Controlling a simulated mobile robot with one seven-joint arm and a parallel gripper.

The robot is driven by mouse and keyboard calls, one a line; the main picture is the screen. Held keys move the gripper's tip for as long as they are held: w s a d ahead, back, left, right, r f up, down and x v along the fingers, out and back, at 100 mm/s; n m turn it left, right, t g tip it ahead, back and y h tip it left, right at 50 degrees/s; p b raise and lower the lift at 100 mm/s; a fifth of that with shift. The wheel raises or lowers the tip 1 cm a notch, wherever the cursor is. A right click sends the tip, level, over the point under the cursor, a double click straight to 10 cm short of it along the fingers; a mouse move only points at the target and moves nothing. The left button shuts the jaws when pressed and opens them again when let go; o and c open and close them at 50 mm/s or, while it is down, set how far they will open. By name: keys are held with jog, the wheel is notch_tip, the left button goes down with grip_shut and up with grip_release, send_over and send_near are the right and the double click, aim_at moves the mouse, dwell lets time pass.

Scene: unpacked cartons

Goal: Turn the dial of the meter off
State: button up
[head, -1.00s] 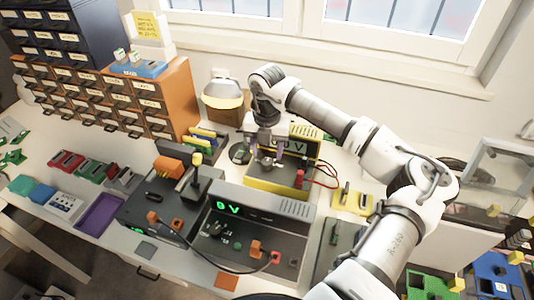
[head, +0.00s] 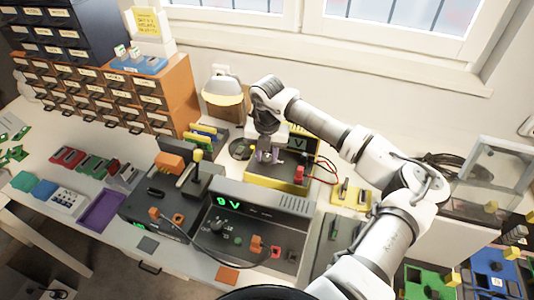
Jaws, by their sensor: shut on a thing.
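The meter (head: 282,184) is a dark box with a yellow body on the bench, behind the grey power unit. Its display is partly covered by my arm, and only a "V" shows clearly. My gripper (head: 265,157) points down at the left part of the meter's face. Its purple-grey fingers are shut at the place of the dial, which they hide. The dial's angle cannot be seen. A red plug stands on the meter's right side, with red and dark leads.
The grey power unit (head: 263,202) with a green lit display stands in front. A black soldering station (head: 150,205) is to its left. A yellow block (head: 350,197) lies to the right.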

jog(key=shift+f+n+b, duration=0.1)
jog(key=shift+n+b, duration=0.2)
jog(key=shift+b, duration=0.2)
jog(key=n+b, duration=0.1)
jog(key=b, duration=0.1)
jog(key=shift+f+n+b, duration=0.15)
jog(key=shift+n+b, duration=0.15)
jog(key=shift+b, duration=0.05)
jog(key=n+b, duration=0.2)
jog(key=b, duration=0.1)
jog(key=shift+n, duration=0.4)
jog(key=n+b, duration=0.3)
jog(key=shift+r+n+b, duration=0.15)
jog(key=shift+n+b, duration=0.5)
jog(key=shift+n, duration=0.35)
jog(key=shift+r+n+b, duration=0.1)
jog(key=shift+n+b, duration=0.5)
jog(key=shift+n, duration=0.4)
jog(key=o, duration=1)
jog(key=shift+c, duration=0.2)
